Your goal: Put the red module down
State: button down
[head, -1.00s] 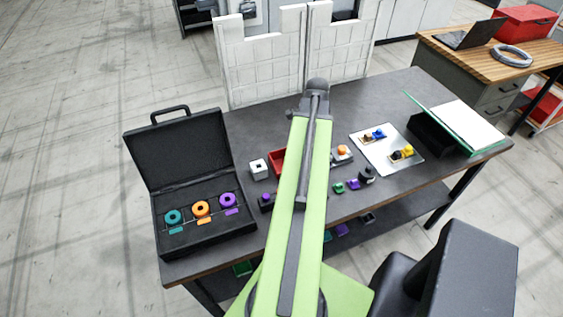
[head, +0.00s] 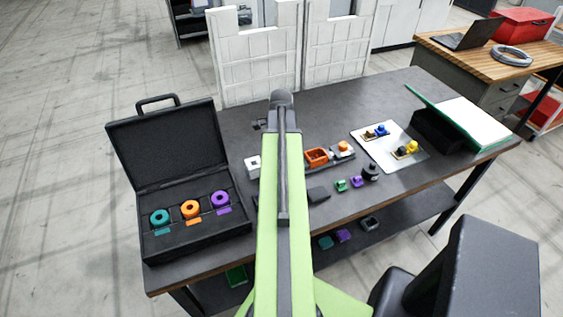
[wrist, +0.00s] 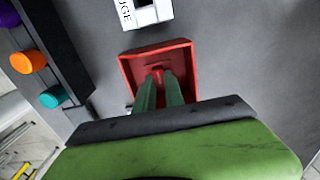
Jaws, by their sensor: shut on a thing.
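The red module (wrist: 187,57) shows in the wrist view as a square, open-topped red shape with a small red post in its middle. My gripper (wrist: 158,76) reaches down inside its rim, with its two green fingers shut on that post. The fingers and the dark gripper body hide its near part. I cannot tell whether its underside touches the table (head: 360,105). In the head view, my arm hides both the module and the fingertips.
A white gauge block (wrist: 148,12) lies just beyond the module. An open black case (head: 165,245) with coloured rings stands on the left. An orange tray (head: 317,157), small green and purple pieces and a light plate (head: 400,160) lie on the right. Bare table lies behind them.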

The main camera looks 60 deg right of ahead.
jog(key=shift+r, duration=0.15)
jog(key=shift+f, duration=0.2)
jog(key=c, duration=1.4)
grip_release()
jog(key=shift+c, duration=0.2)
notch_tip(320, 180, up, 12)
jog(key=p, duration=1.2)
jog(key=shift+r, duration=0.2)
